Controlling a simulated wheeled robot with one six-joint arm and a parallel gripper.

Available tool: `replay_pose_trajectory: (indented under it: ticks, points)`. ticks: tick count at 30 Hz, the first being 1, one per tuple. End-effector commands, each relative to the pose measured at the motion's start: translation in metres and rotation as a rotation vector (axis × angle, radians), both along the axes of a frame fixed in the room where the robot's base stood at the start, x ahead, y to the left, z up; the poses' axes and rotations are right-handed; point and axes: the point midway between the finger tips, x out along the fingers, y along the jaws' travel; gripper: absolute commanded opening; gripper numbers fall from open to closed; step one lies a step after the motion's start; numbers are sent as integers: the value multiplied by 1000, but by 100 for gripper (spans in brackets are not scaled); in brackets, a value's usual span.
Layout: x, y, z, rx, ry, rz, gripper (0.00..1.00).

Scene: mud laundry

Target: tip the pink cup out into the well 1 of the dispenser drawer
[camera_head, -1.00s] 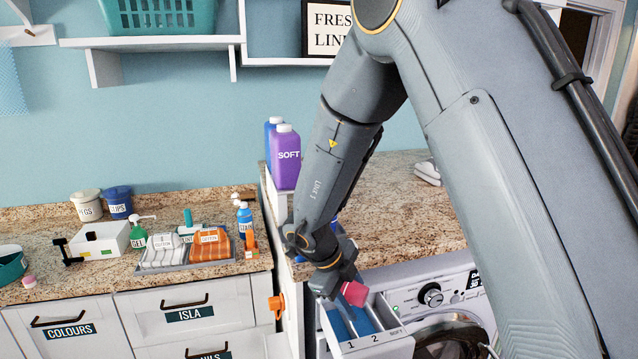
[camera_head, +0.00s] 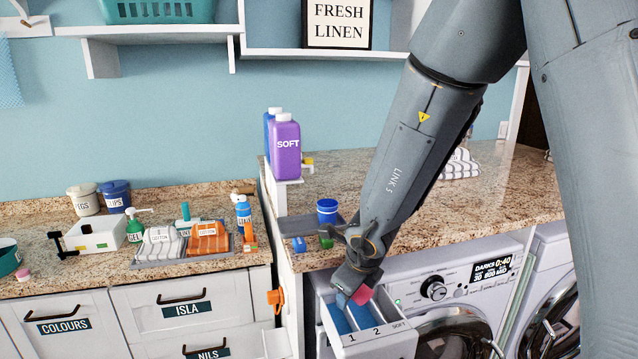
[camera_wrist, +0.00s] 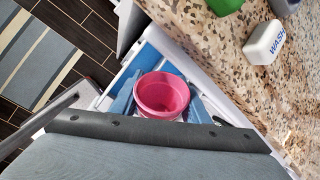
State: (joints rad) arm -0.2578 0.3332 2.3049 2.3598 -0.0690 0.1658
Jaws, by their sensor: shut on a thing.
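My gripper (camera_head: 357,287) is shut on the pink cup (camera_head: 361,295) above the open dispenser drawer (camera_head: 375,346), near the drawer's back part. In the wrist view the pink cup (camera_wrist: 162,93) sits between the two fingers, its round mouth facing the camera. I see only pink inside it. The drawer front carries the marks 1, 2 and SOFT from left to right. Well 1 (camera_head: 340,321) is the left, blue-lined well, and well 2 (camera_head: 362,316) is beside it. The cup hangs over the wells' far end; which well lies straight below it I cannot tell.
The washing machine (camera_head: 462,290) stands right of the drawer. A blue cup (camera_head: 327,209) and a grey tray (camera_head: 296,226) are on the counter behind my gripper. A purple SOFT bottle (camera_head: 285,150) stands on a raised white ledge. A white WASH container (camera_wrist: 265,43) shows in the wrist view.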

Motion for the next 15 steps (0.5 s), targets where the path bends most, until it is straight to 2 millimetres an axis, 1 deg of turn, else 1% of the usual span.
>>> replay_pose_trajectory:
  ticks: [7,15]
  points:
    - [2,2,-1,149,-83,-1,17]
    - [6,7,5,306,-170,-2,17]
